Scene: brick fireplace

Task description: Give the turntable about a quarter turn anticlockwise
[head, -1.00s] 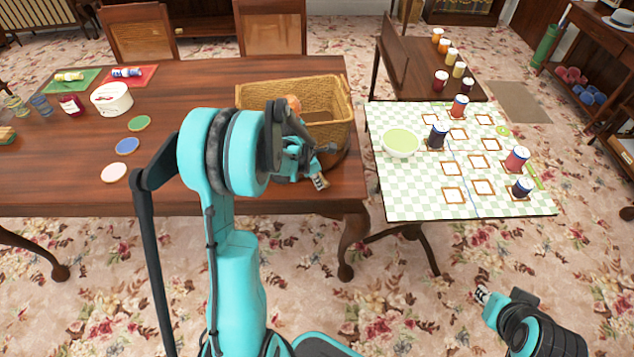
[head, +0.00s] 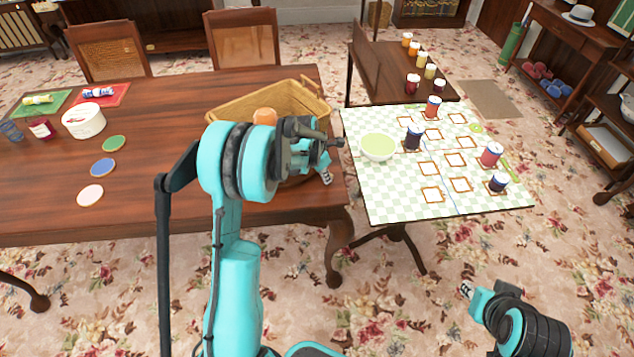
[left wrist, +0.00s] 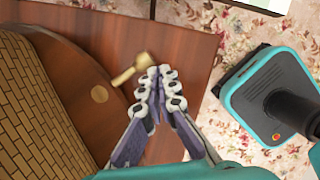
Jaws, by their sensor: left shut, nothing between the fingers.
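The turntable (left wrist: 72,72) is a round brown wooden disc on the dark table, under a wicker basket (head: 240,107). In the head view my arm hides most of the disc. My left gripper (head: 326,177) is shut and empty at the disc's right side. In the left wrist view its fingertips (left wrist: 160,72) are close beside the peg; I cannot tell if they touch. My right gripper (head: 467,289) hangs over the floor, its fingers too small to read.
An orange thing (head: 264,117) shows at the basket. A checkered table (head: 385,205) with a green bowl (head: 378,148) and several cans stands to the right. Coasters (head: 103,167) and a white tub (head: 83,121) lie on the left of the dark table (head: 150,205).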

